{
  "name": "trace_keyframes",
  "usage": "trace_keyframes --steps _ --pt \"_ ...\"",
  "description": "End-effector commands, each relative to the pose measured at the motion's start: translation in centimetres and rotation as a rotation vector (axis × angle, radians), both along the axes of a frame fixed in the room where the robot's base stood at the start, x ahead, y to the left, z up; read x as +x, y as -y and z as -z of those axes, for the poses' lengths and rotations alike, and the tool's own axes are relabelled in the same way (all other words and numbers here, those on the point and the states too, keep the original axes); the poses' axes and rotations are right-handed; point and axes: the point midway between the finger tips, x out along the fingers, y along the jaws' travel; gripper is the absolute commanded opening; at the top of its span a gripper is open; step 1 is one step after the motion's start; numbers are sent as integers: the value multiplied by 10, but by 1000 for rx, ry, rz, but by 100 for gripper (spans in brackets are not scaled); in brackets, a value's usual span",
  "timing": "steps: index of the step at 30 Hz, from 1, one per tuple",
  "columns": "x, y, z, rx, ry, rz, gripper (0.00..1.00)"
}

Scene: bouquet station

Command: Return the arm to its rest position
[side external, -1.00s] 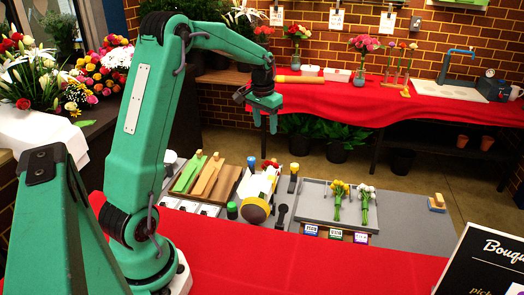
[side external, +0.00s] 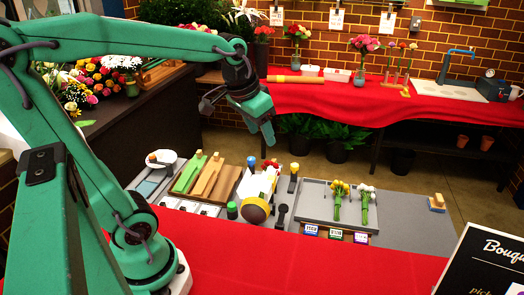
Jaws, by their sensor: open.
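A grey tray (side external: 310,197) holds yellow and white flower bunches. Green and wooden strips (side external: 207,180) lie on a board left of the bundle. A white bowl (side external: 161,158) stands farther left. The red cloth (side external: 310,265) in front is clear. A black sign (side external: 490,262) stands front right.

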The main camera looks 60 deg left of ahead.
Motion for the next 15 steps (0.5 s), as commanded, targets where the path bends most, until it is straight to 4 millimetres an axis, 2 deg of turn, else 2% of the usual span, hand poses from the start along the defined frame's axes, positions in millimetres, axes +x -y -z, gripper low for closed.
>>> trace_keyframes --steps 9,15 --pt "-56 38 6 -8 83 66 50" --pt "-80 51 14 -16 118 95 50"
